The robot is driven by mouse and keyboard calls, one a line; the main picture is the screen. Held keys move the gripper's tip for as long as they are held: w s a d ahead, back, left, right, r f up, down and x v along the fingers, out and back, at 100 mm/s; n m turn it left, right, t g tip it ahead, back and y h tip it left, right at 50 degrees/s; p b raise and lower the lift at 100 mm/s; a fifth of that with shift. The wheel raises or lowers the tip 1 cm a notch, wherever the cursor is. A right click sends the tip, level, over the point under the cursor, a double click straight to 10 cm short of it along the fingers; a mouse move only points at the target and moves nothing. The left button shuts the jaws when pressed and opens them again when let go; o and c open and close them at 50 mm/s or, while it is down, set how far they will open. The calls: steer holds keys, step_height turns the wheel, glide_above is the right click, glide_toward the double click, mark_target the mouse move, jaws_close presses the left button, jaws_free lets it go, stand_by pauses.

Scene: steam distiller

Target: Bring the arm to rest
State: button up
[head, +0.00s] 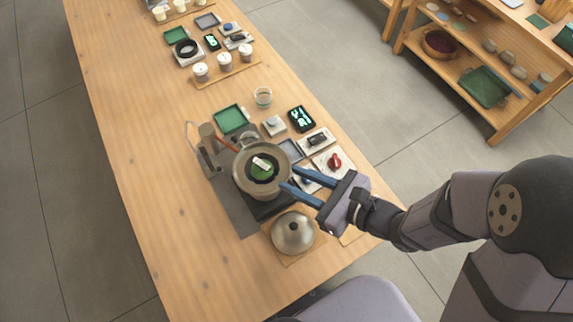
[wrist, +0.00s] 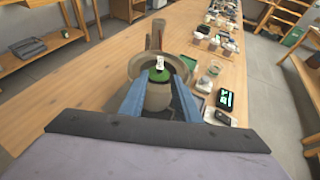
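My gripper (head: 290,179) is open, its two blue fingers spread apart and pointing at the round distiller pot (head: 245,186). In the head view the fingertips overlap the pot's right rim; I cannot tell whether they touch it. In the wrist view my gripper (wrist: 158,100) has the pot (wrist: 136,66) beyond and between the fingers. The pot holds something green and a small white piece (head: 262,164). Nothing is seen held between the fingers. My arm reaches in from the right over the table's edge.
A domed metal lid (head: 293,232) sits on a wooden board in front of the pot. A glass (head: 263,97), green tray (head: 231,119), black display (head: 301,119) and red-knobbed item (head: 334,161) stand nearby. The wooden table (head: 150,190) is clear on the left. A shelf (head: 450,60) stands at upper right.

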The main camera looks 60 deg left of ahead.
steer(key=shift+d+r, duration=0.1)
steer(key=shift+d, duration=0.2)
steer(key=shift+w, duration=0.1)
